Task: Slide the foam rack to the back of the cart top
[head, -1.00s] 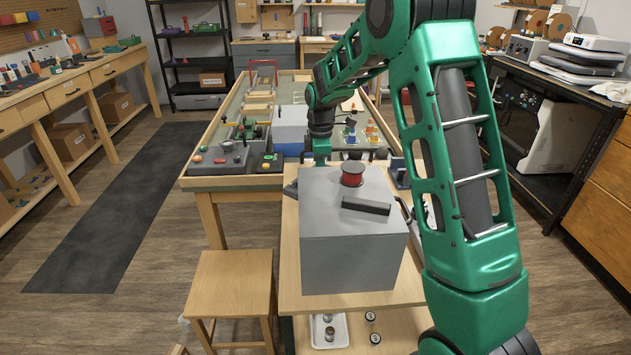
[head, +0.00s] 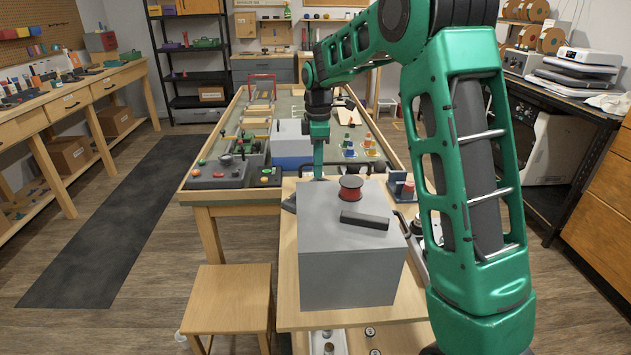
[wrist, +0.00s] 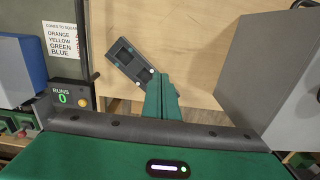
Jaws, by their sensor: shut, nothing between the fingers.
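The pale wooden cart top (head: 286,285) is in front of me, and a large grey box stands on it. My gripper (head: 318,172) points down just behind the box; its tips are hidden there. In the wrist view my green fingers (wrist: 159,84) are together and empty. A dark grey block with recesses (wrist: 134,62), probably the foam rack, lies at an angle on the bare wood just beyond the fingertips. I cannot tell whether they touch.
A worktable (head: 228,197) with a control panel adjoins the cart's far side. A stool (head: 228,296) stands at left.

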